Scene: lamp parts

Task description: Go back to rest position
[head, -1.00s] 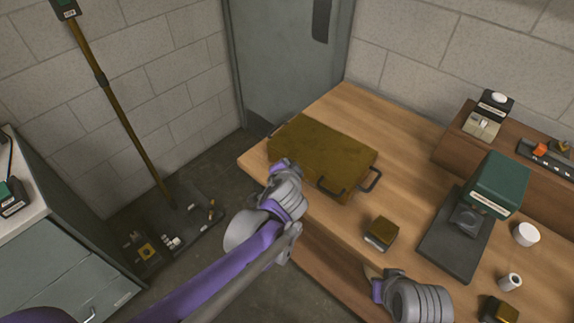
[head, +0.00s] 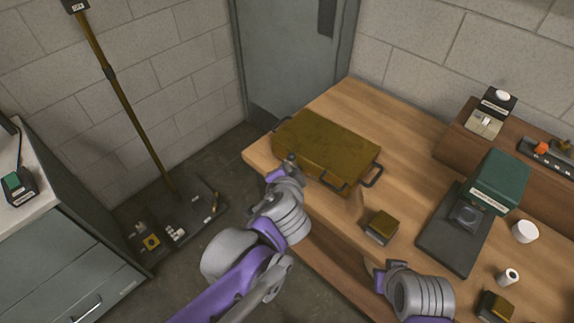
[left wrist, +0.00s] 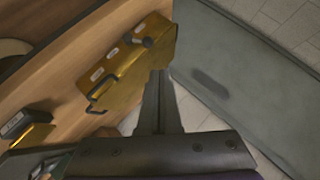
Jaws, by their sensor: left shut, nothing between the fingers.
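My left gripper (head: 291,158) is shut and empty. In the head view it is just in front of the brass-coloured case (head: 325,146), by its near edge at the table's left end; I cannot tell whether they touch. In the left wrist view the shut fingers (left wrist: 160,80) point forward, with the case (left wrist: 137,67) beside them on the left. My right arm's purple and grey wrist (head: 420,295) is at the bottom of the head view by the table's front edge. The right gripper's fingers mostly do not show, so its opening is unclear.
On the wooden table (head: 375,105) are a small brass block (head: 381,227), a green-headed device (head: 498,182), a white cup (head: 525,231) and a white roll (head: 508,276). A raised shelf stands at the back right. A lamp stand (head: 125,110) and grey cabinet (head: 60,255) are at left.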

